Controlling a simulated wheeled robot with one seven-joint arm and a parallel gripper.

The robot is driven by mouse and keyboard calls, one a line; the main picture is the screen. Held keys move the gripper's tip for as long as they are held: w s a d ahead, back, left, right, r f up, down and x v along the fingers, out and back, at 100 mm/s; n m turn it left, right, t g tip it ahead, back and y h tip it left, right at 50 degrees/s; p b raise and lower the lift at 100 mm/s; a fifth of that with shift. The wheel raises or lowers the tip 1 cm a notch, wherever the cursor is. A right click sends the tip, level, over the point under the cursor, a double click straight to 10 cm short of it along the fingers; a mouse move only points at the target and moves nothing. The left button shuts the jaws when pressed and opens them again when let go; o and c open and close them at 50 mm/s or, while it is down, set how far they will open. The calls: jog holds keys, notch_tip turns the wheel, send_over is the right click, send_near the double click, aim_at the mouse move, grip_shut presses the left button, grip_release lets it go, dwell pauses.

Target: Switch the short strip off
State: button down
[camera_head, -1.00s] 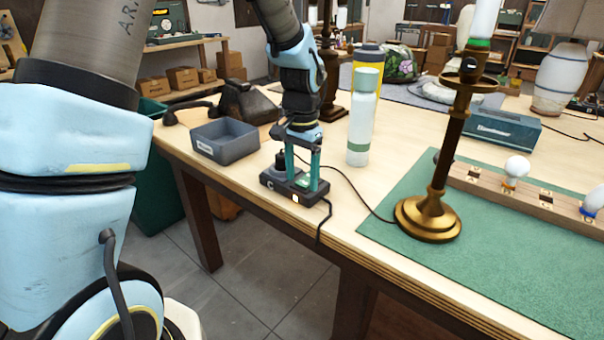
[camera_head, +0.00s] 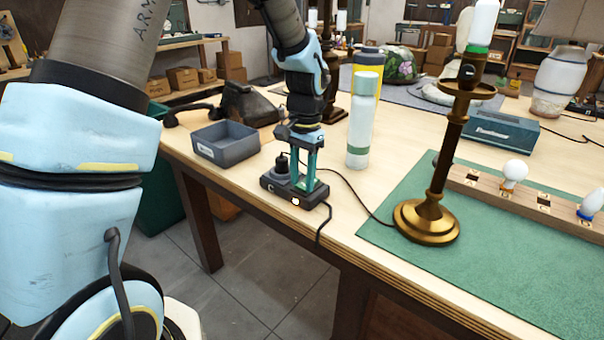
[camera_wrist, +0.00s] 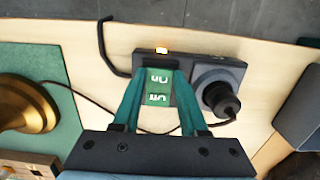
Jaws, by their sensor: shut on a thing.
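The short strip (camera_head: 292,192) is a dark power strip near the table's front edge. It also shows in the wrist view (camera_wrist: 200,68). A black plug (camera_wrist: 221,99) sits in its round socket. The green switch area (camera_wrist: 158,84), marked with on and off lettering, lies between my fingers. The exact contact and rocker tilt are hidden.
A grey bin (camera_head: 226,143) stands left of the strip. A pale green bottle (camera_head: 362,122) stands close behind on the right. A brass lamp (camera_head: 427,218) stands on a green mat (camera_head: 480,250). A black cord (camera_head: 352,192) runs from the strip area towards the lamp.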

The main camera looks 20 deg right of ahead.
jog(key=shift+w+d+r+g+y+p, duration=0.15)
jog(key=shift+d+r+g+y+p, duration=0.15)
jog(key=shift+y+p, duration=0.5)
jog(key=shift+f+p, duration=0.1)
jog(key=shift+p, duration=0.55)
jog(key=shift+c, duration=2.2)
grip_release()
jog(key=b+v, duration=0.2)
jog(key=v, duration=0.8)
jog(key=shift+w+d+r, duration=0.25)
jog(key=shift+r, duration=0.05)
jog(key=shift+a, duration=0.1)
